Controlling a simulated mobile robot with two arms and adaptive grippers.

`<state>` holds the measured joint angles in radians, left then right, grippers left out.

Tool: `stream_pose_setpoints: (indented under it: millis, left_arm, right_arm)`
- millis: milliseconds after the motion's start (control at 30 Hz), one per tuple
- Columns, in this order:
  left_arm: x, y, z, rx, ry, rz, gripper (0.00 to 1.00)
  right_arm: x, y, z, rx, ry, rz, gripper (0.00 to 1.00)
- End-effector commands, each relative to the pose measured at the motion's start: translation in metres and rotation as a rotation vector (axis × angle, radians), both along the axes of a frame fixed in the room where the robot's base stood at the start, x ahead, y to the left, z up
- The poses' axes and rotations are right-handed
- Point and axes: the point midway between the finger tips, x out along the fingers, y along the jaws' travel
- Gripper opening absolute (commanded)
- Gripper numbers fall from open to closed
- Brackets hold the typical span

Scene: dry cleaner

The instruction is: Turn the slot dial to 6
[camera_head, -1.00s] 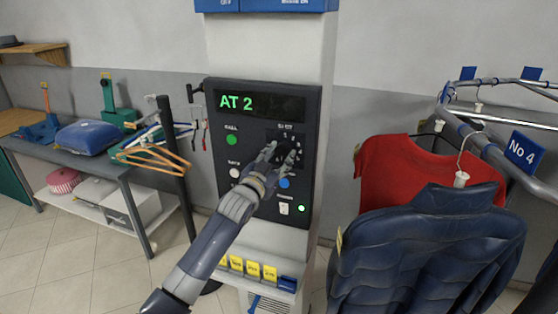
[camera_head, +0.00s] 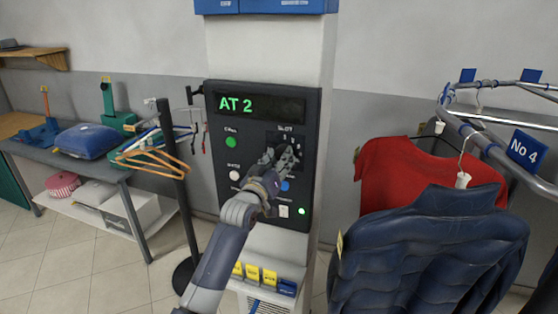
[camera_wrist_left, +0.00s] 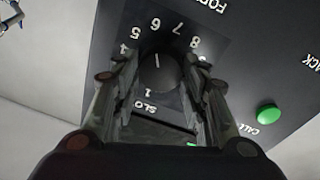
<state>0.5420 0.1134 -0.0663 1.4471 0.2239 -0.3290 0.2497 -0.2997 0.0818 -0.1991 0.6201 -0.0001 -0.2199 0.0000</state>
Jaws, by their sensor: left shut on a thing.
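The black slot dial (camera_wrist_left: 160,74) sits on the dark control panel (camera_head: 222,150), under the display (camera_head: 262,104) reading "AT 2". In the left wrist view its white mark points about at the 6, in a picture that is turned round. My left gripper (camera_head: 281,160) is at the dial and hides most of it in the head view. In the wrist view its two fingers (camera_wrist_left: 160,95) stand on either side of the dial, shut on it. My right gripper is not in view.
A green call button (camera_head: 231,142), a white button (camera_head: 235,175) and a blue button (camera_head: 285,186) are near the dial. A rail with a red shirt (camera_head: 400,180) and dark jacket (camera_head: 430,245) stands right. A black post with hangers (camera_head: 155,158) stands left.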

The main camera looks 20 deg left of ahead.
Motion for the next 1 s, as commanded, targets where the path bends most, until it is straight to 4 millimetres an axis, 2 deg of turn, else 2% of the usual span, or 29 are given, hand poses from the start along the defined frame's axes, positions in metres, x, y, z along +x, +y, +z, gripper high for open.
stream_pose_setpoints:
  millis: [367,400,500,867,1000]
  left_arm:
    - [0.0,0.0,-0.001,-0.005,0.003,0.0,0.16]
    - [0.0,0.0,-0.001,-0.005,0.003,0.0,0.42]
    - [0.0,0.0,-0.001,-0.004,0.003,0.0,0.6]
    - [-0.001,0.0,-0.001,-0.004,0.001,-0.001,0.6]
    - [-0.01,0.001,-0.003,-0.004,0.003,0.0,0.6]
  right_arm:
    - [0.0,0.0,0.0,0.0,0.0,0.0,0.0]
    - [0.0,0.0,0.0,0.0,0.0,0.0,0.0]
    - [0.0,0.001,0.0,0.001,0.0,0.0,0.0]
    - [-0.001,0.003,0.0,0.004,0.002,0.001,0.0]
    - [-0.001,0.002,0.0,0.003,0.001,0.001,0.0]
